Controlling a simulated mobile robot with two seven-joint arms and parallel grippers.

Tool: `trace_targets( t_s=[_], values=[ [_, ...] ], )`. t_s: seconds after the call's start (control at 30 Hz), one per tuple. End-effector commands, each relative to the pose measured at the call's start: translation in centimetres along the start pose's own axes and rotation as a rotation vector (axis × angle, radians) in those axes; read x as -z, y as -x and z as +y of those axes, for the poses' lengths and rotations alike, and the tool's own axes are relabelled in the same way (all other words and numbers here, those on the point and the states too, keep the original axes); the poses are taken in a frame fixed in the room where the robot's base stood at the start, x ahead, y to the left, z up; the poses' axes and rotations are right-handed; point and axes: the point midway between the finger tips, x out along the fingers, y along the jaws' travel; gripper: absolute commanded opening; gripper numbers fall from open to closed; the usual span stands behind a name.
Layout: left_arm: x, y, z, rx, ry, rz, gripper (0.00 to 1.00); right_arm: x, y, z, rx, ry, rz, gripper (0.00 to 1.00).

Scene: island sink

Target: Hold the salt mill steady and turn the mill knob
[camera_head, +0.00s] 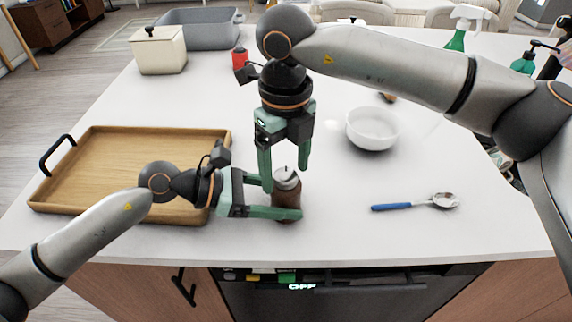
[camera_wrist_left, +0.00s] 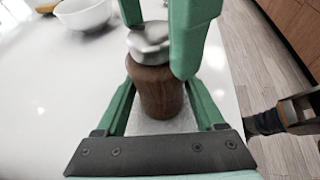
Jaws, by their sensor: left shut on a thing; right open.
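The salt mill (camera_head: 289,199) stands upright near the front edge of the white island, with a brown wooden body and a silvery metal knob (camera_head: 287,178) on top. My left gripper (camera_head: 284,202) comes in from the left and is shut on the mill's brown body. In the left wrist view its fingers flank the body (camera_wrist_left: 158,92) on both sides, below the knob (camera_wrist_left: 150,42). My right gripper (camera_head: 286,176) points down from above. It is open, with one finger on each side of the knob. Whether either finger touches the knob is hard to tell.
A wooden tray (camera_head: 105,205) with black handles lies at the left, under my left arm. A white bowl (camera_head: 372,130) and a blue-handled spoon (camera_head: 415,203) are at the right. A cream pot (camera_head: 158,52), red bottle (camera_head: 240,58) and grey basin (camera_head: 197,30) stand farther back.

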Motion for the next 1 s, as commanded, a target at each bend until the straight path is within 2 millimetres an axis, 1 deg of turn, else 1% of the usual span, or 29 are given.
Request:
trace_targets(
  t_s=[0.17, 0.4, 0.5, 0.6, 0.77, 1.0],
  values=[
    [0.1, 0.0, 0.0, 0.000, 0.001, 0.003, 0.03, -0.1, 2.1, 0.0, 0.002, 0.000, -0.004, 0.81],
    [0.1, 0.0, 0.0, 0.000, 0.001, 0.003, 0.03, -0.1, 7.3, 0.0, 0.002, -0.001, -0.005, 0.81],
    [0.1, 0.0, 0.0, 0.000, 0.001, 0.003, 0.03, 0.0, 9.2, 0.0, 0.001, -0.002, -0.003, 0.81],
    [0.1, 0.0, 0.0, 0.000, 0.001, 0.002, 0.03, 0.0, 10.6, 0.0, 0.002, 0.000, -0.003, 0.81],
    [0.1, 0.0, 0.0, 0.000, 0.001, 0.002, 0.03, 0.0, 11.8, 0.0, 0.001, 0.000, -0.002, 0.81],
    [0.1, 0.0, 0.0, 0.001, 0.001, 0.002, 0.03, 0.0, 12.0, 0.0, 0.000, 0.000, -0.001, 0.81]
  ],
)
